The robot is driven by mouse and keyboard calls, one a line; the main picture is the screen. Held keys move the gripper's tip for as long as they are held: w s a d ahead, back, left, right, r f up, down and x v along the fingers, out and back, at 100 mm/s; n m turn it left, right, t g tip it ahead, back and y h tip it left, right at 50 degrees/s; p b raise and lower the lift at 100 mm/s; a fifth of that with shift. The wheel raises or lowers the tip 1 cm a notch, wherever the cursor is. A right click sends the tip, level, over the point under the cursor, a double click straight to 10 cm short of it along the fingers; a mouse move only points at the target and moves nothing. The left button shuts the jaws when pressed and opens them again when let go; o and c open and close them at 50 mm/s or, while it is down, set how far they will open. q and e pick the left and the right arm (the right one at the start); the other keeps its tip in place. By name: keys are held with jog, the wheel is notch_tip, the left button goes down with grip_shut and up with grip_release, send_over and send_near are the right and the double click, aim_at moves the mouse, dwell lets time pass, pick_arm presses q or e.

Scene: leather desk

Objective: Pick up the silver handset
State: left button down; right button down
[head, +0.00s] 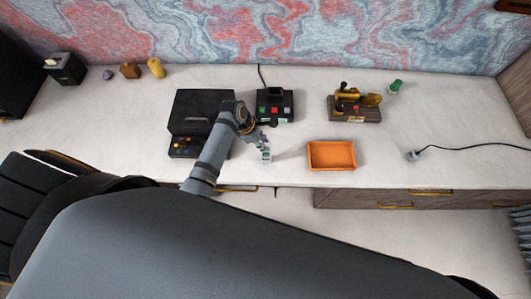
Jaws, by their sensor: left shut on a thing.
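The silver handset (266,156) is a small pale upright piece near the front edge of the desk, left of the orange tray. My left gripper (264,145) comes in from the left and is shut on the handset's upper part. The fingers cover some of it, and its details are too small to read. I cannot tell whether its lower end touches the desk. My right gripper is not in view.
An orange tray (331,168) sits right of the handset. Behind are a black unit with coloured buttons (274,105) and a brass device (357,103). A black machine (197,104) stands left, partly behind my arm. A cable plug (412,155) lies right.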

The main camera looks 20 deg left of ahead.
pick_arm(q)
jog(key=shift+r, duration=0.1)
jog(key=shift+r, duration=0.25)
jog(key=r+b, duration=0.2)
jog(key=shift+s+r, duration=0.2)
jog(key=shift+r, duration=0.15)
jog(key=s+a+r+b, duration=0.1)
jog(key=s+r+b, duration=0.1)
jog(key=s+r, duration=0.7)
jog(key=s, duration=0.4)
jog(key=shift+s+r, duration=0.3)
jog(key=shift+r, duration=0.05)
